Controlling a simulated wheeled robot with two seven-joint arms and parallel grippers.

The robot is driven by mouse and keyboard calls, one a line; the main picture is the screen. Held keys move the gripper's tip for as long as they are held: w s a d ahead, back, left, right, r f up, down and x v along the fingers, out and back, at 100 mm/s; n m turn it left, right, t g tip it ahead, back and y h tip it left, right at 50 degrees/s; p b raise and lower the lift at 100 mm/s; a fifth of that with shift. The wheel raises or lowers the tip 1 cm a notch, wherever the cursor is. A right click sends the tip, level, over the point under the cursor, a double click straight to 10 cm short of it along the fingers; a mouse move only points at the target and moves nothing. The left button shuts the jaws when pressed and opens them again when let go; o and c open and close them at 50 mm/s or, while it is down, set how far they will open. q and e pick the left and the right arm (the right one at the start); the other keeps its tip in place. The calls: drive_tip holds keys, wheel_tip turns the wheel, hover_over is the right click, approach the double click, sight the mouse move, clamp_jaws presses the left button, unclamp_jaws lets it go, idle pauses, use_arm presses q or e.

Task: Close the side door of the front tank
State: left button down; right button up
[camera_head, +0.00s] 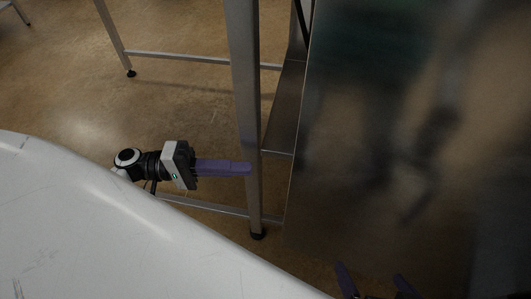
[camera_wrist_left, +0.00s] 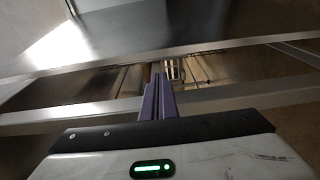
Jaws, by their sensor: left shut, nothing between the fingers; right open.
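A large shiny metal panel (camera_head: 385,140) fills the right of the head view; it may be the tank's side door, but no hinge or handle shows, so I cannot tell. My left gripper (camera_head: 250,169) is shut and empty, its purple fingers pointing right, across the metal leg and left of the panel. Its fingers also show in the left wrist view (camera_wrist_left: 158,98), pointing towards metal bars. My right gripper (camera_head: 375,280) is open and empty at the bottom edge, in front of the panel's lower part; only its fingertips show. The tank's body cannot be made out.
A metal frame with an upright leg (camera_head: 245,100) and a lower rail (camera_head: 190,58) stands left of the panel. A narrow metal ledge (camera_head: 284,110) lies between leg and panel.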

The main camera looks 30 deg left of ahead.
use_arm(q)
drive_tip(key=x, duration=0.9)
drive_tip(key=shift+d+b, duration=0.25)
drive_tip(key=shift+b, duration=0.2)
